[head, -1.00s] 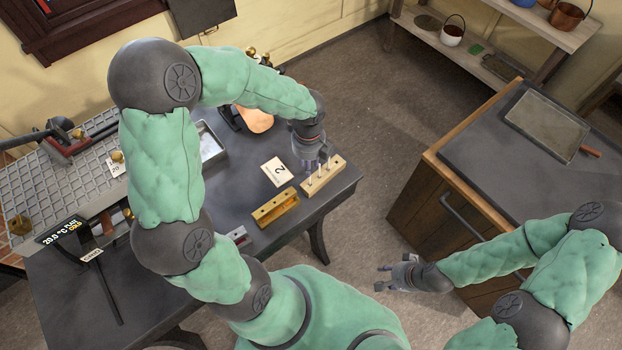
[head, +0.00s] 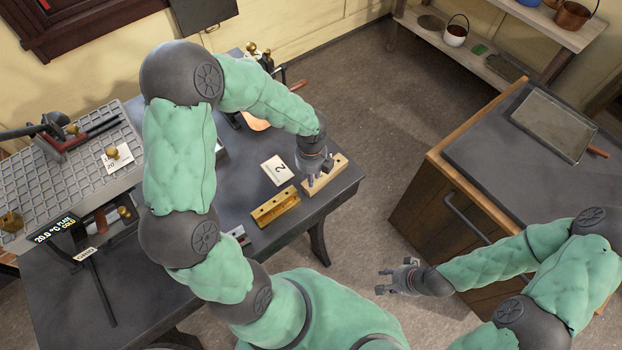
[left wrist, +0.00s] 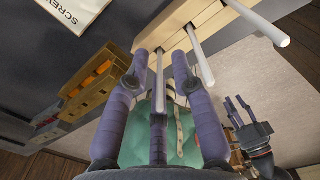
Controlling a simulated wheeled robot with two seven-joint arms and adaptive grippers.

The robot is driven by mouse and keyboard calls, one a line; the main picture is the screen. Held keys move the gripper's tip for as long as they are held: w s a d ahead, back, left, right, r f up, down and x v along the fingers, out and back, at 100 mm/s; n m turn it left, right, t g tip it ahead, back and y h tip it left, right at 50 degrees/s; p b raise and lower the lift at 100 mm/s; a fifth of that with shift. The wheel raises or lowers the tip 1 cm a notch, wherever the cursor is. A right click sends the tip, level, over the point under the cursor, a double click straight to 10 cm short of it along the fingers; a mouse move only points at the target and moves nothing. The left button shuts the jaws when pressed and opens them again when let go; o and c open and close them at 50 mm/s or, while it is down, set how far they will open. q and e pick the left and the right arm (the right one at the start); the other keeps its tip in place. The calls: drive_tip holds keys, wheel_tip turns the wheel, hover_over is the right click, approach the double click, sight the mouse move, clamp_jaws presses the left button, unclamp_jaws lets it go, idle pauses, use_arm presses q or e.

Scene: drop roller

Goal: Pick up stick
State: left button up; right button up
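A pale wooden block (head: 339,170) stands on the dark table in the head view, with thin light sticks upright in it. In the left wrist view the block (left wrist: 180,25) holds a first stick (left wrist: 160,78), a second stick (left wrist: 202,58) and a third stick (left wrist: 258,22). My left gripper (head: 315,182) is low over the block. Its fingers (left wrist: 160,65) are spread, with the first stick between them; I cannot tell whether they touch it. The second stick is just outside the right finger. My right gripper (head: 381,281) is open and empty over the floor.
A yellow-brown grooved block (head: 275,207) lies beside the wooden block, with a white card marked 2 (head: 276,171) behind. A grid plate (head: 75,165) is at the left. A counter with a tray (head: 553,122) stands at the right. Floor separates the tables.

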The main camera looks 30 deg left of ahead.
use_arm(q)
clamp_jaws()
drive_tip(key=shift+r, duration=0.1)
drive_tip(key=shift+r+p, duration=0.3)
drive_tip(key=shift+r, duration=0.15)
wheel_tip(320, 180, up, 2)
drive_tip(key=shift+r+p, duration=0.1)
drive_tip(key=shift+p, duration=0.4)
drive_tip(key=s+a+r+p, duration=0.1)
drive_tip(key=s+r+p, duration=0.3)
drive_tip(key=s+r, duration=0.5)
drive_tip(key=s, duration=0.5)
drive_tip(key=shift+a+r, duration=0.2)
drive_tip(key=shift+r, duration=0.2)
